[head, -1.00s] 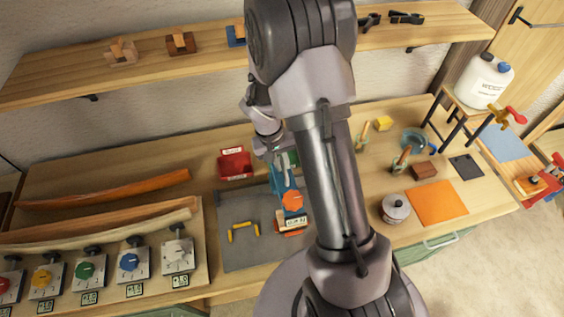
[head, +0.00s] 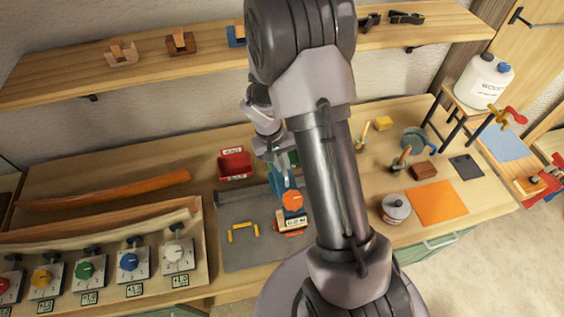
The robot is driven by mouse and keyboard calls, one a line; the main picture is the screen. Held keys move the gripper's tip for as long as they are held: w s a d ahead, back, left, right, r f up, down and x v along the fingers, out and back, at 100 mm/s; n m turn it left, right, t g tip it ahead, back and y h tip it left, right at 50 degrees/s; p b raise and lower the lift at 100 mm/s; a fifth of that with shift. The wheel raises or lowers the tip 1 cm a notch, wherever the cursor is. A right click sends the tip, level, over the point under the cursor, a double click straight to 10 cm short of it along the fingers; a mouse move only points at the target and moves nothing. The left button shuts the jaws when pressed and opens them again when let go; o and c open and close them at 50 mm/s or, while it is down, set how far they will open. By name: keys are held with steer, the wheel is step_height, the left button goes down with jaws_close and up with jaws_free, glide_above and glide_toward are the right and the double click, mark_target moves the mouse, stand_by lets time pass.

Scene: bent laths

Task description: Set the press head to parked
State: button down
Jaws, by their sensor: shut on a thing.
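The press stands on the grey mat (head: 235,255) at the middle of the bench. Its blue-teal upper part, the press head (head: 277,181), is partly hidden by my gripper and arm. An orange round part (head: 292,201) shows in front of it, above a small white label and an orange base (head: 290,228). My gripper (head: 282,165) is at the top of the press, shut on the press head. The exact place of its grip is small and partly hidden, so I cannot tell which part the fingers clasp.
Yellow handle-like pieces (head: 243,232) lie on the mat. A red bin (head: 235,163) stands behind it. Dials (head: 129,260) and bent laths (head: 110,192) fill the left. A pot (head: 395,208) and an orange sheet (head: 437,203) lie right. A shelf (head: 180,63) runs above.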

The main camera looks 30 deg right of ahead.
steer(key=shift+d, duration=0.1)
stand_by(0.3)
steer(key=s+d, duration=0.2)
steer(key=d, duration=0.7)
steer(key=s+d, duration=0.3)
steer(key=d, duration=0.6)
steer(key=shift+d, duration=0.15)
steer(key=shift+s+r, duration=0.1)
steer(key=shift+r, duration=0.05)
steer(key=c, duration=1.7)
jaws_free()
steer(key=shift+d, duration=0.1)
steer(key=shift+o, duration=1.2)
steer(key=shift+s+d, duration=0.1)
steer(key=shift+d, duration=0.1)
steer(key=shift+a, duration=0.1)
steer(key=shift+a, duration=0.1)
steer(key=w+a+r+p, duration=0.1)
steer(key=a+r+p, duration=0.1)
steer(key=r, duration=1.5)
steer(key=shift+a, duration=0.55)
